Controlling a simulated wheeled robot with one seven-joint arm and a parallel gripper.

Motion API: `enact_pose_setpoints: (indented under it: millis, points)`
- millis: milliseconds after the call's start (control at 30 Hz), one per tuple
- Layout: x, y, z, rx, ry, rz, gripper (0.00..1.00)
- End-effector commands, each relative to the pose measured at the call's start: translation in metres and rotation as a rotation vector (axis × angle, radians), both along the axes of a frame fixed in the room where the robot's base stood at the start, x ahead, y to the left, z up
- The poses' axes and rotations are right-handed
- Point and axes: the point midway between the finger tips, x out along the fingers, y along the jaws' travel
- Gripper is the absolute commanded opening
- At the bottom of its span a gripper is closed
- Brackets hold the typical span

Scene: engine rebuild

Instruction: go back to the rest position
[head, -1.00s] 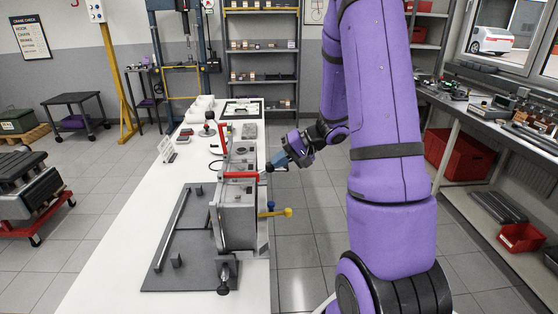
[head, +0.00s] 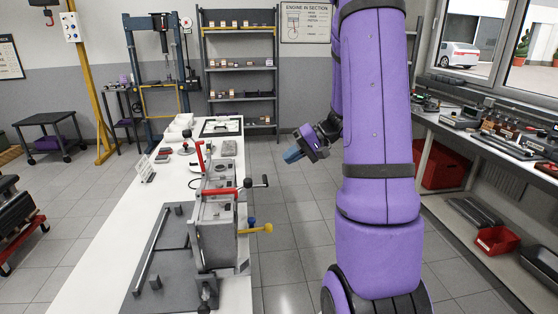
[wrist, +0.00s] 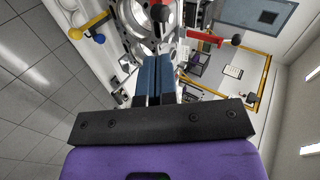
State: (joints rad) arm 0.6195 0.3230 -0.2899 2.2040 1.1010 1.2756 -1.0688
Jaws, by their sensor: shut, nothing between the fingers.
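My gripper (head: 292,156) is at the end of my purple arm, over the floor to the right of the white bench. Its blue fingers point left toward the bench and stand apart from everything on it. In the wrist view my gripper (wrist: 155,72) shows its two blue fingers side by side, shut with nothing between them.
The white bench (head: 110,250) runs along the left with a dark grey plate (head: 160,270). A workbench (head: 490,150) with tools and red bins (head: 497,240) stands on the right. The tiled floor (head: 285,215) between them is clear. A shelf rack (head: 240,68) stands at the back.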

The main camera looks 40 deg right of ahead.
Motion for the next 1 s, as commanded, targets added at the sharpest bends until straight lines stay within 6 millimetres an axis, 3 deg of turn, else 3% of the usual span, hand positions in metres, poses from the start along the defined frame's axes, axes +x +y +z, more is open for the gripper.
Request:
enact_pose_setpoints:
  millis: [733,867,1000]
  points:
    - [-0.002,0.000,0.003,-0.002,0.002,0.004,0.00]
    - [-0.004,0.019,0.015,-0.020,0.021,0.044,0.00]
    - [-0.013,0.060,0.039,-0.076,0.069,0.130,0.00]
